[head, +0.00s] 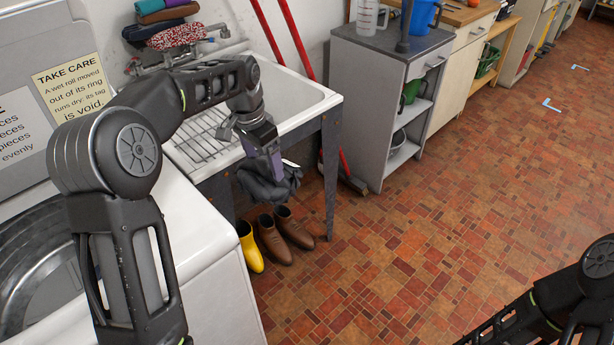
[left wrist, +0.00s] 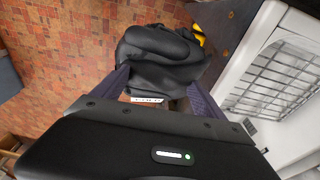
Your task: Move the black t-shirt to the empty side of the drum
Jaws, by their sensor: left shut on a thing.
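The black t-shirt (head: 270,186) is a crumpled dark bundle in front of the utility tub. My left gripper (head: 277,172) is shut on it and holds it in the air above the boots. In the left wrist view the t-shirt (left wrist: 160,57) bunches between the two fingers, with a small white label near them. The washer drum (head: 42,265) is open at the lower left, partly hidden by my left arm. I cannot see its contents fully. My right arm shows at the lower right, but its gripper is out of view.
The white tub (head: 315,95) with a wire rack (head: 205,135) stands beside the t-shirt. Yellow (head: 250,247) and brown boots (head: 274,242) stand below. A grey cabinet (head: 375,110) is to the right. The tiled floor in the middle is clear.

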